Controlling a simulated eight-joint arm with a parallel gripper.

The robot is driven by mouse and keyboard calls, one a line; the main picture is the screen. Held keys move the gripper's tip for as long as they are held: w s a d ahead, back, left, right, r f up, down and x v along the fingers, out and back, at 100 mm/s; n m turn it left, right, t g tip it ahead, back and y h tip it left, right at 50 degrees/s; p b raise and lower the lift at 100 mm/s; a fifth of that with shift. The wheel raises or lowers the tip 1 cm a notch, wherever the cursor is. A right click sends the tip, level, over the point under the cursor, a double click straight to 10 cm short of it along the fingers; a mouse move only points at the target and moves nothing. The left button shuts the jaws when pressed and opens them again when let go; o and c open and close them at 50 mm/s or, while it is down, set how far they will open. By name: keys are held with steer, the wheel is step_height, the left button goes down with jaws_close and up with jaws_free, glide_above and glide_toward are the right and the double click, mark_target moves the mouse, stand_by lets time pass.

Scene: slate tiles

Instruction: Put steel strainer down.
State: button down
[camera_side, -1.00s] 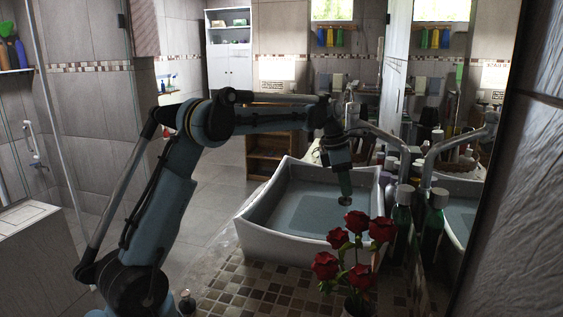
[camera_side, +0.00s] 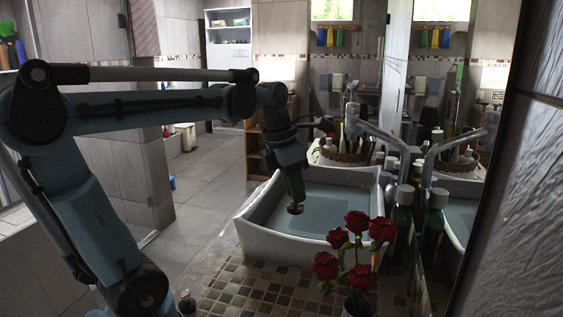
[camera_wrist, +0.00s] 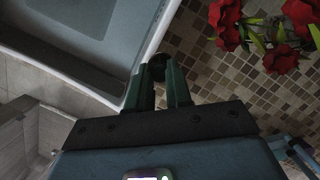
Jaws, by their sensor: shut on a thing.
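The steel strainer (camera_side: 295,209) is a small, dark, round piece at the tips of my gripper (camera_side: 295,199). My gripper points down and is shut on it, with the green fingers on either side. In the side view the strainer shows against the inside of the white basin (camera_side: 262,237), towards its left wall. In the wrist view the strainer (camera_wrist: 157,61) appears just outside the basin's rim (camera_wrist: 70,72), over the mosaic counter, with my gripper (camera_wrist: 160,74) behind it. The strainer is held up; its exact height is unclear.
Red roses (camera_side: 355,221) stand at the front right of the basin. The mosaic counter (camera_side: 262,283) in front has bare room.

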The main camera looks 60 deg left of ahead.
steer(key=s+d+f+n+y, duration=0.1)
steer(key=s+d+f+n, duration=0.15)
steer(key=s, duration=0.35)
steer(key=s+d+f+n, duration=0.1)
steer(key=s+f, duration=0.3)
steer(key=s, duration=0.2)
steer(key=shift+s+a+f, duration=0.5)
steer(key=shift+a+f, duration=1.4)
steer(key=shift+a, duration=0.05)
steer(key=shift+s+a+f, duration=0.55)
steer(key=shift+a+f, duration=1.35)
steer(key=shift+a, duration=0.05)
steer(key=shift+s+a+f, duration=0.5)
steer(key=shift+a+f, duration=1.4)
steer(key=shift+a, duration=0.05)
steer(key=shift+f, duration=0.1)
steer(key=c, duration=1)
jaws_free()
steer(key=shift+c, duration=0.2)
